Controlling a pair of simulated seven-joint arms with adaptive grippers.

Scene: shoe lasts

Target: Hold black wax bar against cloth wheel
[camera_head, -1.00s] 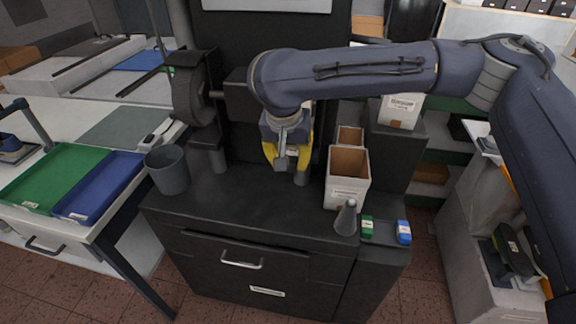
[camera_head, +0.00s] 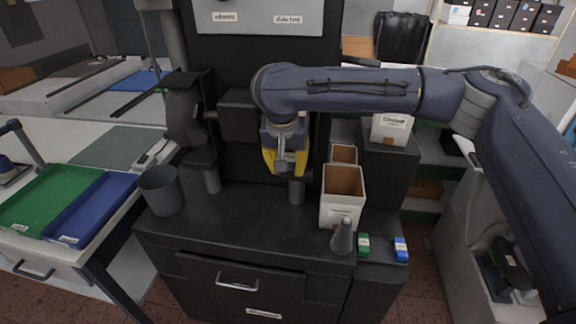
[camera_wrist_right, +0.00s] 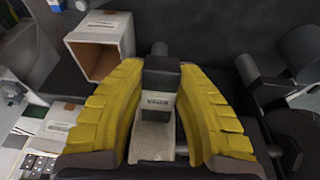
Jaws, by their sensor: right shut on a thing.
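My right gripper (camera_head: 284,165), with yellow fingers, hangs in front of the dark machine, pointing down above the black bench. In the right wrist view it (camera_wrist_right: 160,120) is shut on a bar with a black end and a pale labelled sleeve, the black wax bar (camera_wrist_right: 160,75). A dark grey wheel (camera_head: 185,115) sits under a hood at the machine's left end, well apart from the gripper. I cannot tell whether it is cloth. My right arm covers the machine's right part, so any wheel there is hidden. My left gripper is not in view.
Open cardboard boxes (camera_head: 342,195) stand just right of the gripper. A grey cone (camera_head: 342,236), a green block (camera_head: 363,246) and a blue block (camera_head: 400,249) are at the bench's front right. A grey bin (camera_head: 160,190) stands at left. The bench top's middle is clear.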

